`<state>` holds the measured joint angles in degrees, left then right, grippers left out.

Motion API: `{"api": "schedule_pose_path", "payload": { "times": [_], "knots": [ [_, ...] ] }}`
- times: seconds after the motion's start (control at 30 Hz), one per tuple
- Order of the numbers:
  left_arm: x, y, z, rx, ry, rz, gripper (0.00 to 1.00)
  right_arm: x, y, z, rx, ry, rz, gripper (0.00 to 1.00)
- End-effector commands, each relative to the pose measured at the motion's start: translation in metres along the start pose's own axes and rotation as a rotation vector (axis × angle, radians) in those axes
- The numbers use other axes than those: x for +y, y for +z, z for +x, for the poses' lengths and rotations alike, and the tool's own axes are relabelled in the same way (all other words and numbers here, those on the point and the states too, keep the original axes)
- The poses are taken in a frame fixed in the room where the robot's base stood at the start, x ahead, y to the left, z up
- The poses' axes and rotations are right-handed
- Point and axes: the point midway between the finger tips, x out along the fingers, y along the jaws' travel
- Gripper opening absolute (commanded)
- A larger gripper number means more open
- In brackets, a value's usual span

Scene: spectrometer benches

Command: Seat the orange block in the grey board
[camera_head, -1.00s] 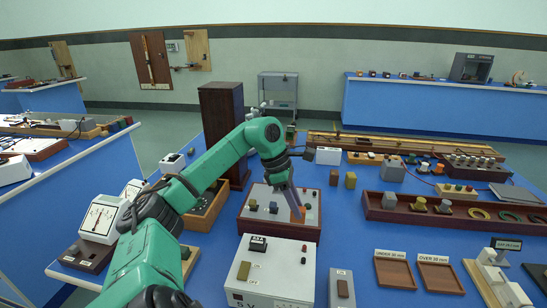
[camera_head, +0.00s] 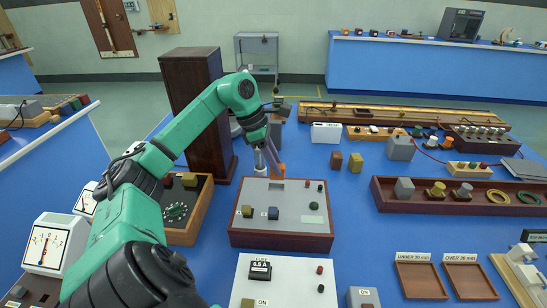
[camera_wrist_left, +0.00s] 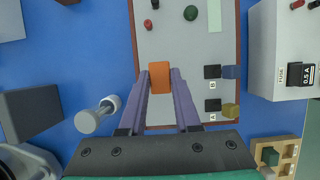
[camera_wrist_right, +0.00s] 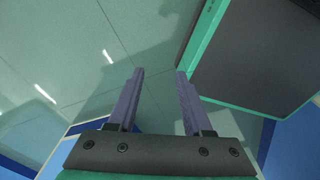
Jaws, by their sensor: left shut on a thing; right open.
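The orange block (camera_head: 278,170) is held in my left gripper (camera_head: 272,166), just above the far edge of the grey board (camera_head: 285,225). In the left wrist view the orange block (camera_wrist_left: 160,77) sits between the fingertips, over the board's grey face (camera_wrist_left: 185,45). A gap between block and board is hard to judge. The board has a wooden frame, a dark slot (camera_head: 277,184) near its far edge, and a yellow block (camera_head: 247,211) and blue block (camera_head: 273,213) by labels A and B. My right gripper (camera_wrist_right: 158,75) is open and empty above the floor.
A white fuse box (camera_head: 285,275) stands in front of the board. A dark wooden tower (camera_head: 195,105) stands behind left, and an open wooden tray (camera_head: 190,225) lies left. Brown and olive blocks stand behind right. Blue bench is clear right of the board.

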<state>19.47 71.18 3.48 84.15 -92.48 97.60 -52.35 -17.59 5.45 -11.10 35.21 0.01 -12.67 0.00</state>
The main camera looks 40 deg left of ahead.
Motion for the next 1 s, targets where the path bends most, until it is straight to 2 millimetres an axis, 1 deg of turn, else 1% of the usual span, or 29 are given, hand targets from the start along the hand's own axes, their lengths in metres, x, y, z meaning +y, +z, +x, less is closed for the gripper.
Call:
{"api": "schedule_pose_path", "payload": {
  "times": [0.03, 0.17, 0.37, 0.6, 0.77, 1.0],
  "knots": [
    [0.000, -0.003, 0.007, 0.000, -0.001, 0.000, 0.00, 0.000, 0.000, 0.007, 0.000, 0.001, 0.000, 0.50],
    [0.000, -0.007, 0.016, 0.001, 0.000, 0.000, 0.00, -0.004, -0.003, 0.015, 0.007, -0.005, 0.001, 0.50],
    [0.000, -0.012, 0.030, -0.001, 0.000, 0.000, 0.00, -0.018, -0.009, 0.028, 0.018, -0.023, 0.003, 0.50],
    [0.000, -0.020, 0.046, 0.002, 0.002, -0.001, 0.00, -0.018, -0.008, 0.045, 0.019, -0.022, 0.001, 0.50],
    [0.000, -0.021, 0.051, 0.001, 0.001, -0.001, 0.00, -0.016, -0.008, 0.049, 0.018, -0.019, 0.000, 0.50],
    [0.000, -0.021, 0.050, 0.001, 0.001, -0.001, 0.00, -0.011, -0.007, 0.048, 0.017, -0.014, -0.002, 0.50]
  ]
}}
